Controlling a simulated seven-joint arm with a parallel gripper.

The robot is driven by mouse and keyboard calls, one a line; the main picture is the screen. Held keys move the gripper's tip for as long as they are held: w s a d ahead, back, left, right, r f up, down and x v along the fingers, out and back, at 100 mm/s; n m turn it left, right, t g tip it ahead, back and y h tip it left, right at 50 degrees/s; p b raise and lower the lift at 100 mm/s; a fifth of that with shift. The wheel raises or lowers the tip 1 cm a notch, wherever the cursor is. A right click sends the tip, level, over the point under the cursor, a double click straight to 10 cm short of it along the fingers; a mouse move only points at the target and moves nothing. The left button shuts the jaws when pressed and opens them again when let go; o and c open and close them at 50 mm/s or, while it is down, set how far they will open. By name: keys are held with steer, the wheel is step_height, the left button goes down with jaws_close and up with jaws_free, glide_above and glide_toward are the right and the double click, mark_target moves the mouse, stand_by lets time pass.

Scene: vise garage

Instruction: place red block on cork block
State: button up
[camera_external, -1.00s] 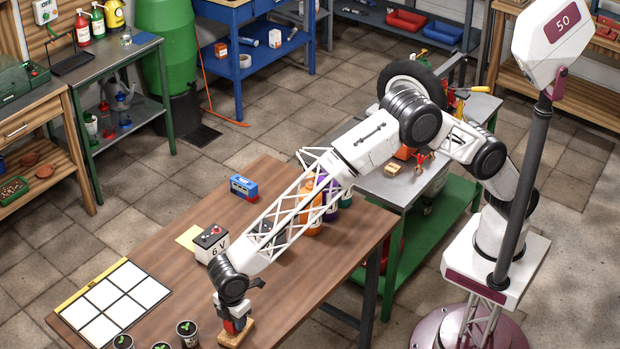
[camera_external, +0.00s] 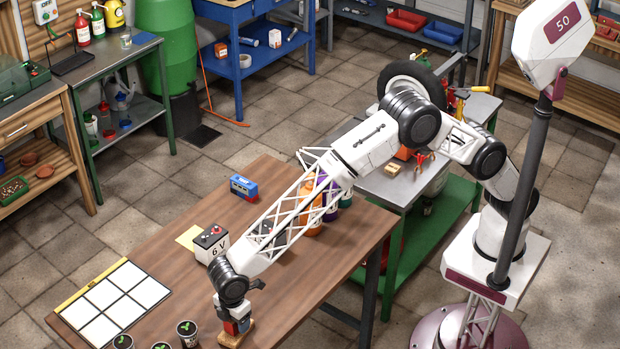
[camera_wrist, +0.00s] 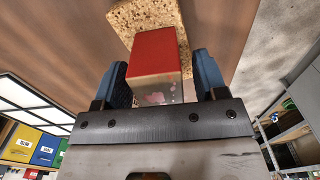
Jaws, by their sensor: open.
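The red block (camera_wrist: 155,53) stands between the two blue fingers of my gripper (camera_wrist: 160,80) in the wrist view. The fingers are open, with a gap showing on each side of the block. The cork block (camera_wrist: 133,16) lies behind and under the red block in that view, on the brown table. In the external view my gripper (camera_external: 237,325) points down at the table's front edge, low over the cork block (camera_external: 236,339). The red block (camera_external: 230,328) shows there between the fingers, partly hidden. It appears to rest on the cork block.
Several small potted seedlings (camera_external: 187,333) stand just left of my gripper. A white grid panel (camera_external: 116,304) lies further left. A 6 V battery (camera_external: 211,244), a blue box (camera_external: 243,187) and bottles (camera_external: 311,205) stand farther back. The table's right side is clear.

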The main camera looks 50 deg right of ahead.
steer(key=shift+r, duration=0.15)
step_height(320, 180, up, 12)
stand_by(0.6)
stand_by(1.0)
